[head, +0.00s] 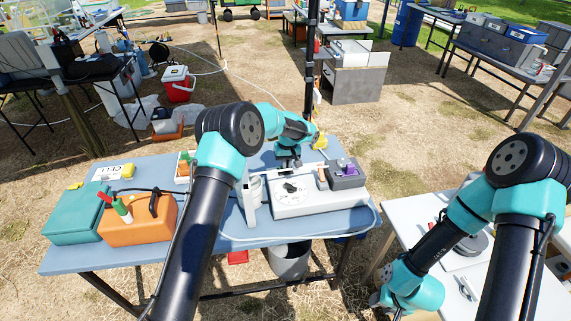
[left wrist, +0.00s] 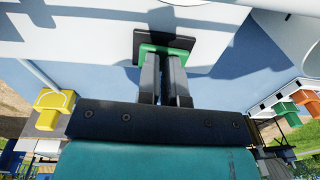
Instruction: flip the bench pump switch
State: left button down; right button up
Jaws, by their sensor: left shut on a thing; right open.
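The bench pump looks to be the pale grey box (head: 318,200) with a round dial (head: 290,192) on the blue table. My left gripper (head: 288,164) reaches down at the back edge of this box. In the left wrist view, the left gripper's (left wrist: 164,62) two dark fingers are close together on a green and black switch (left wrist: 182,42) set against the pale surface. The fingers cover part of the switch, and its position cannot be told. My right gripper (head: 380,299) is low beside the white table at the right; its fingers are barely visible.
An orange case (head: 140,222) and a teal case (head: 78,215) stand at the table's left. A white upright holder (head: 251,198) stands left of the pump, and a grey block with a purple part (head: 346,175) is at its right. A yellow item (left wrist: 55,101) shows in the wrist view.

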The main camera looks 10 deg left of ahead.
pick_arm(q)
notch_tip(320, 180, up, 14)
jog(key=shift+w+d, duration=0.15)
jog(key=shift+d, duration=0.2)
dwell(0.5)
jog(key=shift+d+g+y, duration=0.3)
jog(key=shift+d+y, duration=0.15)
jog(key=shift+y, duration=0.25)
jog(key=f, duration=0.4)
jog(key=a+f, duration=0.1)
jog(key=f, duration=0.4)
jog(key=s+a+f, duration=0.1)
jog(key=f, duration=0.3)
jog(key=shift+a+f, duration=0.25)
jog(key=shift+f, duration=0.1)
jog(key=shift+d, duration=0.1)
